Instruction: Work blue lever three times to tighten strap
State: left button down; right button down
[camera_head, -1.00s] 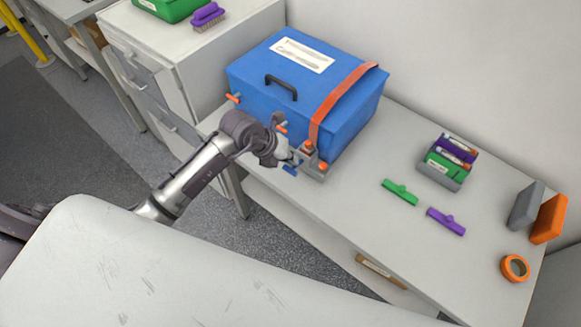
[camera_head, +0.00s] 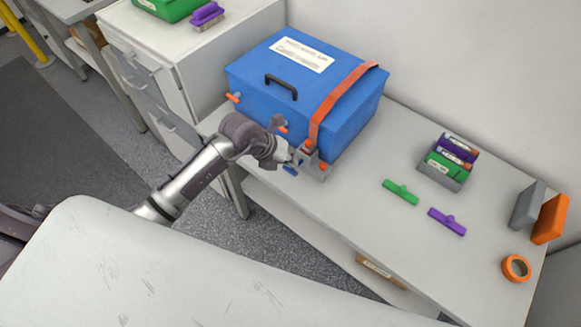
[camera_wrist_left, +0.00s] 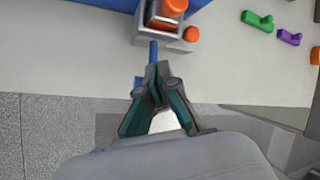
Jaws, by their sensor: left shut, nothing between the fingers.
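A blue box (camera_head: 270,80) with a black handle stands on the white bench. An orange strap (camera_head: 340,100) runs over its right part into a grey ratchet (camera_head: 312,165) with orange knobs at the box's front. The blue lever (camera_head: 290,170) sticks out from the ratchet over the bench's front edge; in the left wrist view the blue lever (camera_wrist_left: 153,52) shows just beyond the fingertips. My left gripper (camera_head: 289,155) is at the lever, its fingers shut and empty; the fingertips (camera_wrist_left: 158,72) overlap the lever's near end in view. I cannot tell whether they touch it. My right gripper is out of view.
A green clip (camera_head: 400,192) and a purple clip (camera_head: 446,222) lie right of the ratchet. Behind them is a grey holder (camera_head: 440,178). An orange tape roll (camera_head: 515,268) and grey and orange blocks stand at the right. A white table (camera_head: 200,270) fills the foreground.

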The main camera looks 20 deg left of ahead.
pick_arm(q)
jog(key=shift+s+a+f+b, duration=0.1)
jog(key=shift+s+f+b, duration=0.1)
jog(key=shift+f+b, duration=0.35)
jog(key=shift+s+a+f+b, duration=0.1)
jog(key=shift+s+f+b, duration=0.1)
jog(key=shift+f, duration=0.55)
dwell(0.9)
dwell(0.5)
jog(key=shift+w+d+r+p, duration=0.1)
jog(key=shift+w+r+p, duration=0.15)
jog(key=shift+r+p, duration=0.55)
jog(key=shift+w+d+r+p, duration=0.1)
jog(key=shift+w+r+p, duration=0.15)
jog(key=shift+r+p, duration=0.5)
jog(key=shift+r, duration=0.2)
jog(key=shift+w+d+r+p, duration=0.1)
jog(key=shift+w+r+p, duration=0.1)
jog(key=shift+r+p, duration=0.5)
jog(key=shift+w+d+r+p, duration=0.1)
jog(key=shift+w+r+p, duration=0.2)
jog(key=shift+r, duration=0.65)
jog(key=shift+w+d+r+p, duration=0.1)
jog(key=shift+r+p, duration=0.5)
jog(key=shift+r, duration=0.2)
